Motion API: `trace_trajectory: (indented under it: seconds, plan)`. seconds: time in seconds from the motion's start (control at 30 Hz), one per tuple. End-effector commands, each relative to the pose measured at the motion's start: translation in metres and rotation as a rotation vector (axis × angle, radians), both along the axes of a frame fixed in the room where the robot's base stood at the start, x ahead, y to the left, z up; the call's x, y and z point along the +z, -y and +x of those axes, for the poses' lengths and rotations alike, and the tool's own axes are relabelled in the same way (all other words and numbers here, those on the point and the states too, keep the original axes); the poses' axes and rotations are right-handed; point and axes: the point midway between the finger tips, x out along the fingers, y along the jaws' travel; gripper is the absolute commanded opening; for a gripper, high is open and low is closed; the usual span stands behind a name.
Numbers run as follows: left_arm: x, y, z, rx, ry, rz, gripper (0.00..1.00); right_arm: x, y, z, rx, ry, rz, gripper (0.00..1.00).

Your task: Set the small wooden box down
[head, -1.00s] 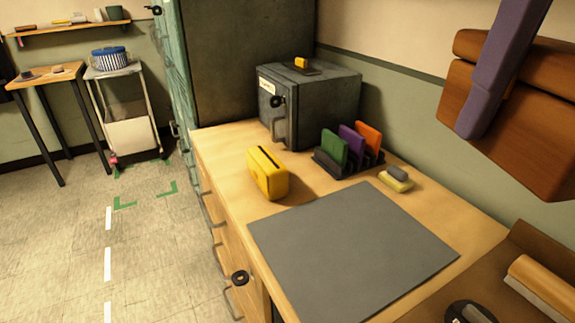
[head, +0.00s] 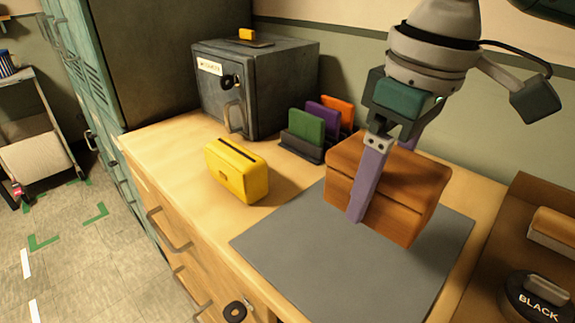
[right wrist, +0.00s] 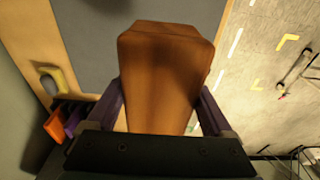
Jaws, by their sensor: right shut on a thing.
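The small wooden box (head: 408,208) is reddish brown with a seam below its lid. In the head view it is over the right part of the grey mat (head: 290,260); I cannot tell whether it touches the mat. My right gripper (head: 374,185) is shut on it from above, with one purple finger across its near face and the other mostly hidden behind it. In the right wrist view the box (right wrist: 163,80) sits between both purple fingers. My left gripper is not in view.
A yellow slotted box (head: 236,170) stands left of the mat. A rack (head: 302,145) with green, purple and orange pieces and a grey safe (head: 265,85) stand behind. A brown tray (head: 500,240) with a round "BLACK" item (head: 535,298) is at right. The mat's front is clear.

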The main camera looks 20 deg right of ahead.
Motion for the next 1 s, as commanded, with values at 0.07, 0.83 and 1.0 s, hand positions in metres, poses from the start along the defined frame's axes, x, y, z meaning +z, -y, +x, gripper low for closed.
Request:
trace_trajectory:
  seconds: [0.07, 0.83, 1.0]
  plan:
    - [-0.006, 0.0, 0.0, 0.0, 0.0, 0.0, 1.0, -0.025, 0.0, -0.001, -0.001, -0.003, 0.0, 0.13]
    - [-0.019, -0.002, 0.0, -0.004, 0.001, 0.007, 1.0, -0.104, -0.001, 0.0, 0.0, 0.003, 0.001, 0.13]
    - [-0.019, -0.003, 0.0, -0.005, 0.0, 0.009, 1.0, -0.106, -0.001, 0.0, 0.0, 0.001, 0.002, 0.13]
